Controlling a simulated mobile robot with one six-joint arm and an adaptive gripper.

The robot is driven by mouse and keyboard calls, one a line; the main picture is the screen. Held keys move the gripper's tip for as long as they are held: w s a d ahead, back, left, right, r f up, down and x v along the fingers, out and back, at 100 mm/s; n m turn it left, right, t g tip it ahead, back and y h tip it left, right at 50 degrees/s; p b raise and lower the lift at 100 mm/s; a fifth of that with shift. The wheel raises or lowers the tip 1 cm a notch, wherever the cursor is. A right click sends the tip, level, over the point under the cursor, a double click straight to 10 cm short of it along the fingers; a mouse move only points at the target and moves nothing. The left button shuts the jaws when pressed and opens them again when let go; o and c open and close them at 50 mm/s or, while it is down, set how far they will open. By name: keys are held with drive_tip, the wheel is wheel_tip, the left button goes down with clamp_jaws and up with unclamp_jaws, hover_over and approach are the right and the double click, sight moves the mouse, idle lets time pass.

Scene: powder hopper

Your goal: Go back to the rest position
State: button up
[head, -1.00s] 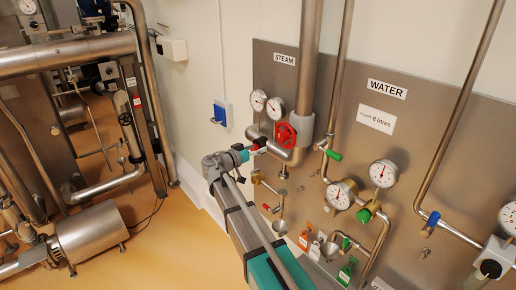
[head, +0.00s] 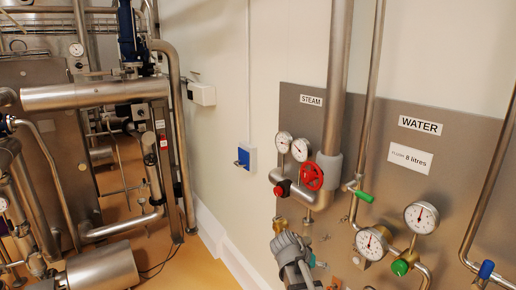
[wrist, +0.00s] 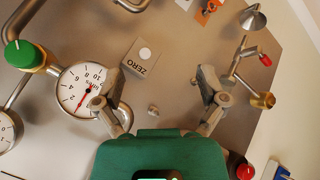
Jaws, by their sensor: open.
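My gripper (wrist: 160,88) shows in the wrist view with its two grey fingers spread apart. Nothing is between the fingertips. It faces the grey metal panel (wrist: 180,60), near a ZERO label (wrist: 141,62) and a round litres gauge (wrist: 82,88). In the head view only a grey joint of my arm shows at the bottom, below the red valve wheel (head: 312,176). The gripper itself cannot be made out there.
The STEAM and WATER panel (head: 390,120) carries pipes, gauges (head: 421,217) and a green-handled valve (head: 364,196). A green knob (wrist: 18,54) and a brass fitting (wrist: 263,100) flank the gripper. Steel pipework (head: 95,95) stands left; some orange floor (head: 190,262) is clear.

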drive_tip(key=s+a+f+n+g+y+b, duration=0.2)
drive_tip(key=s+f+n+y+b, duration=0.2)
drive_tip(key=s+f, duration=0.7)
drive_tip(key=s+y+b, duration=0.1)
drive_tip(key=y+b, duration=0.1)
drive_tip(key=y, duration=0.1)
drive_tip(key=shift+s+a+f+g+y, duration=0.15)
drive_tip(key=shift+s+f+g+y, duration=0.15)
drive_tip(key=shift+s+f+y, duration=0.1)
